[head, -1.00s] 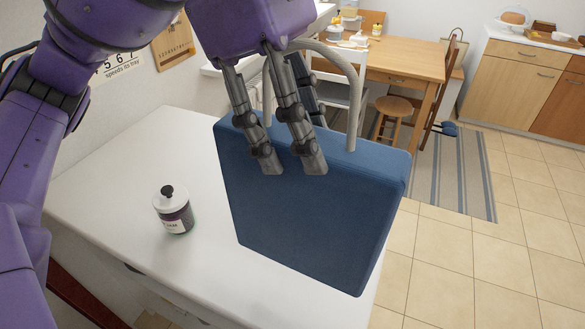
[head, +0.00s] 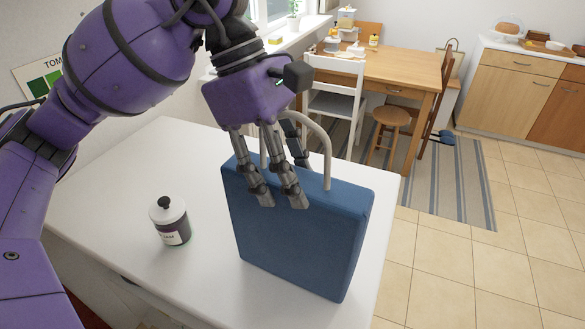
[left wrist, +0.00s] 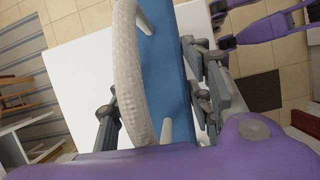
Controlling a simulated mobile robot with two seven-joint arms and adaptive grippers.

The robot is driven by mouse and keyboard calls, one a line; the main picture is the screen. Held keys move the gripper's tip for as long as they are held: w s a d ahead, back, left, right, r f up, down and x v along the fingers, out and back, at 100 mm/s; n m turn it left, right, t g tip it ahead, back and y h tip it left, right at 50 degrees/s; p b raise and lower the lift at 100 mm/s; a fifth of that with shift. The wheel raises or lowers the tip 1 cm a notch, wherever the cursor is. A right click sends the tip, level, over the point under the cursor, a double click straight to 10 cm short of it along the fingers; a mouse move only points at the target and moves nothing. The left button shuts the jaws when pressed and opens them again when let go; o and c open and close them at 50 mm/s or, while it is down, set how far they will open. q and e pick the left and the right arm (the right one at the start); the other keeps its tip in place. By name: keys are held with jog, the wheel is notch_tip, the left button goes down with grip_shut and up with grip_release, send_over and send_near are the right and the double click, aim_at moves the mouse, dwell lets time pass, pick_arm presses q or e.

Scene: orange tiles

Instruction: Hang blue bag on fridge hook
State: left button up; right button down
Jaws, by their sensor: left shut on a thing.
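The blue bag (head: 300,235) is upright over the white surface, with a pale looped handle (head: 325,150) on its top. My left gripper (head: 275,180) is shut on the bag's top edge, with two fingers over the near face and another behind it. In the left wrist view, the bag's blue top (left wrist: 167,75) lies between the fingers and the thick pale handle (left wrist: 128,70) arches close to the camera. I cannot tell whether the bag's bottom touches the surface. The fridge hook is not visible.
Beyond are a white chair (head: 335,95), a wooden table (head: 385,68), a stool (head: 388,118) and a striped rug (head: 455,185). Tiled floor (head: 450,265) at right is clear.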

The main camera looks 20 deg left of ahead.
pick_arm(q)
jog(key=shift+f, duration=0.25)
jog(key=o, duration=1.6)
jog(key=shift+o, duration=0.2)
pick_arm(e)
jog(key=shift+w+a+f, duration=0.1)
jog(key=shift+w, duration=0.1)
jog(key=shift+w, duration=0.15)
